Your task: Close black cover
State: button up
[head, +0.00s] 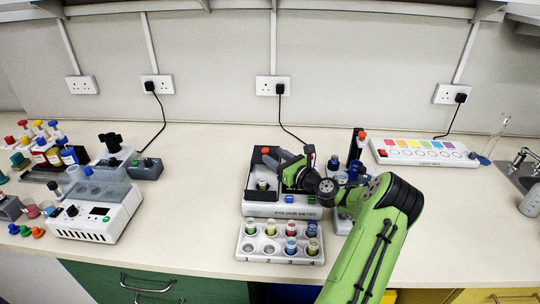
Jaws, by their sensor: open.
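The colour meter (283,211) is a white box with a black top and a label on its front, in the middle of the bench. Its black cover (264,160) appears raised at the back, with an orange knob near its top. A vial (263,184) stands in the uncovered well at the left of the meter. My gripper (282,160) is open over the meter, just right of the raised cover. My wrist hides the meter's right part. I cannot tell whether a finger touches the cover.
A white rack (279,258) with several capped vials stands in front of the meter. A bottle stand is close at its right, partly behind my arm. A light box (423,153) lies at the back right. A white instrument (97,222) stands at the left. Bench between is clear.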

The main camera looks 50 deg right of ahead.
aim_at(268, 152)
jog(key=w, duration=0.3)
jog(key=shift+d, duration=0.2)
grip_shut()
